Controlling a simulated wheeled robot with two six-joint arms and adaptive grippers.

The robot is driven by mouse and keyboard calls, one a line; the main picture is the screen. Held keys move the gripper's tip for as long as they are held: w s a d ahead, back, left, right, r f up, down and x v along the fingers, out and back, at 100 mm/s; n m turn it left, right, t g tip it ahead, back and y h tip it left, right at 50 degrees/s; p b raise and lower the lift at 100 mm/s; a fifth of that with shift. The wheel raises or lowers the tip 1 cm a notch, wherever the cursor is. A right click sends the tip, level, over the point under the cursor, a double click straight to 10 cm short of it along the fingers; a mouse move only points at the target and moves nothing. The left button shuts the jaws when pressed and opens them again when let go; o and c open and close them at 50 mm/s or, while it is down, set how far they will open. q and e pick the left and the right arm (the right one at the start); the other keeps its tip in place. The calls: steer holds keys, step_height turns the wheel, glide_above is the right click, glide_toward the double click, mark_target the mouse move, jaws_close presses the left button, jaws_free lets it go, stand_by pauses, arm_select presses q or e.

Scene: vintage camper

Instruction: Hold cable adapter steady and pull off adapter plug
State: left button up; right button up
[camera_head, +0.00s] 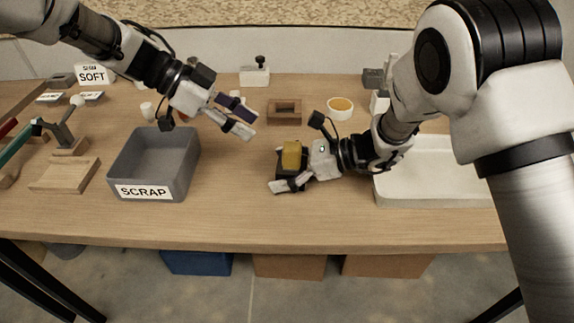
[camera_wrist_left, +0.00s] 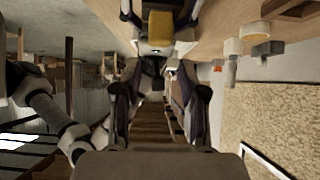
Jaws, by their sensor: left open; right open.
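A yellow block (camera_head: 291,155), which looks like the plug, stands upright on a dark base, which looks like the cable adapter, on the middle of the table. The yellow block also shows at the top of the left wrist view (camera_wrist_left: 160,28). My right gripper (camera_head: 279,170) is open and low at the table, its fingers around or beside the dark base; I cannot tell whether they touch it. My left gripper (camera_head: 251,124) is open and empty, above the table, up and left of the yellow block. The base is partly hidden by the right gripper.
A grey SCRAP bin (camera_head: 153,191) stands at left, with a wooden board (camera_head: 64,176) beside it. A white tray (camera_head: 434,200) lies right, partly behind my right arm. A wooden block (camera_head: 284,120) and a round cup (camera_head: 340,115) stand behind. The table front is clear.

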mark_target(289, 146)
steer(key=c, duration=1.3)
arm_select(q)
steer(key=o, duration=0.3)
arm_select(e)
steer(key=shift+c, duration=0.2)
steer(key=shift+s, duration=0.1)
arm_select(q)
steer(key=shift+m+g+y, duration=0.4)
steer(key=shift+m+y, duration=0.2)
steer(key=shift+y, duration=0.3)
steer(key=x, duration=0.9)
steer(key=shift+w+d+f, duration=0.25)
steer(key=shift+w+d, duration=0.1)
jaws_close()
arm_select(e)
steer(key=shift+f, duration=0.1)
arm_select(q)
steer(key=shift+r, duration=0.1)
steer(key=shift+r, duration=1.45)
